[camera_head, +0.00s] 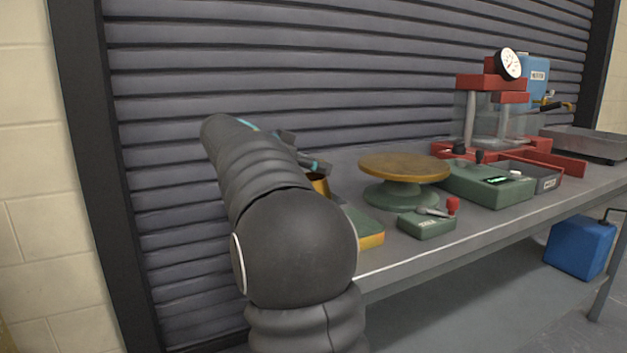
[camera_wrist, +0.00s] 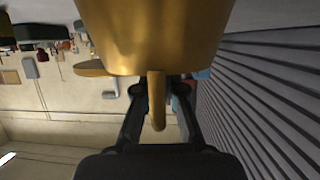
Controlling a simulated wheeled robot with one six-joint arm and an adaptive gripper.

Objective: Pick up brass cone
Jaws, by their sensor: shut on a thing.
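The brass cone (camera_wrist: 155,30) fills the upper middle of the wrist view, very close to the camera, with a narrow stem (camera_wrist: 156,100) hanging between my gripper's fingers. My gripper (camera_wrist: 158,95) is shut on it. In the head view a small part of the brass cone (camera_head: 319,185) shows beside my arm, just under my gripper (camera_head: 318,165). My arm hides most of the cone there. I cannot tell from the head view whether it touches the bench.
A round turntable (camera_head: 404,168) stands right of the cone. A green-yellow block (camera_head: 367,230), a small green box with a red knob (camera_head: 427,224) and a green scale-like unit (camera_head: 487,184) share the bench. A red press (camera_head: 495,95) stands behind. A ribbed shutter (camera_head: 300,60) closes the back.

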